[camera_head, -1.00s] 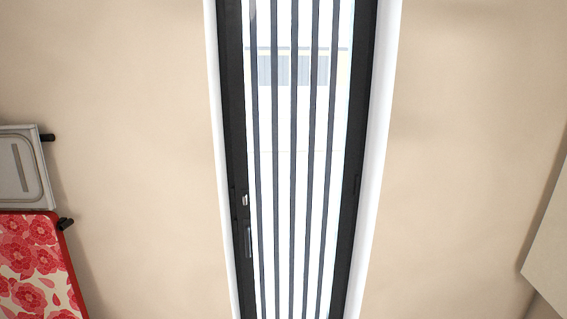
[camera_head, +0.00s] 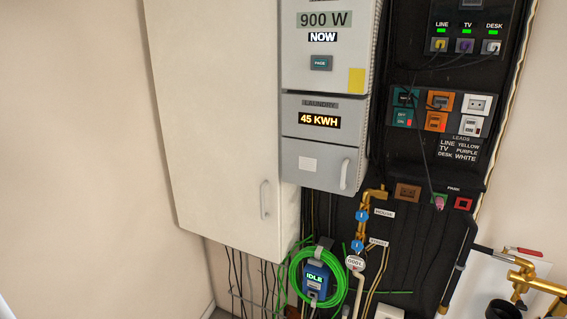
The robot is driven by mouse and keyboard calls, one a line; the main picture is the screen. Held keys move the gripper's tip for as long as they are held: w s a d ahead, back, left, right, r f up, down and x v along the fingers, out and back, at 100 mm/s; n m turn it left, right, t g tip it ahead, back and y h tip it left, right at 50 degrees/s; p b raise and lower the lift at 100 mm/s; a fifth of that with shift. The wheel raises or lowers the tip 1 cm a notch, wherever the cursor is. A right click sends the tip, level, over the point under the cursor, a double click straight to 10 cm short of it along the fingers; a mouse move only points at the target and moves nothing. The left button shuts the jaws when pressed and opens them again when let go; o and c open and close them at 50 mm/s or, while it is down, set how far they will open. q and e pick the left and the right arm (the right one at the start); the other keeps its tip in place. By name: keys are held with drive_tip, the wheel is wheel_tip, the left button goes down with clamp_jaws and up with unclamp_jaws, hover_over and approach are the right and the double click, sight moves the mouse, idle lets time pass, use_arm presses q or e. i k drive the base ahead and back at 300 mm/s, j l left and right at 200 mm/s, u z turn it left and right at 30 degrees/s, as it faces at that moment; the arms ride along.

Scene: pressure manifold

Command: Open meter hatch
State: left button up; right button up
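A grey meter box (camera_head: 350,45) hangs on the wall, with a 900 W display at its top and a lit 45 KWH display (camera_head: 319,120) below. Under that display is a grey hatch (camera_head: 311,174) with a pale square label and a white bar handle (camera_head: 345,173) near its right edge. The hatch looks shut. To its left, a tall white cabinet door (camera_head: 220,120) with its own white handle (camera_head: 265,199) also looks shut. Neither of my grippers is in view.
A dark panel with sockets (camera_head: 437,112) and cables is right of the meter box. Below are a blue IDLE unit (camera_head: 316,278) with a coiled green cable (camera_head: 297,277), brass pipes with blue valves (camera_head: 361,216), and a red-handled tap (camera_head: 530,252) at lower right.

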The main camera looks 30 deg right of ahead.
sight(314, 165)
drive_tip(key=z, duration=1.15)
drive_tip(key=i+l+u, duration=0.2)
drive_tip(key=i+l, duration=0.35)
drive_tip(key=i, duration=0.2)
drive_tip(key=i+l+u, duration=0.2)
drive_tip(key=i+l, duration=0.45)
drive_tip(key=i, duration=0.1)
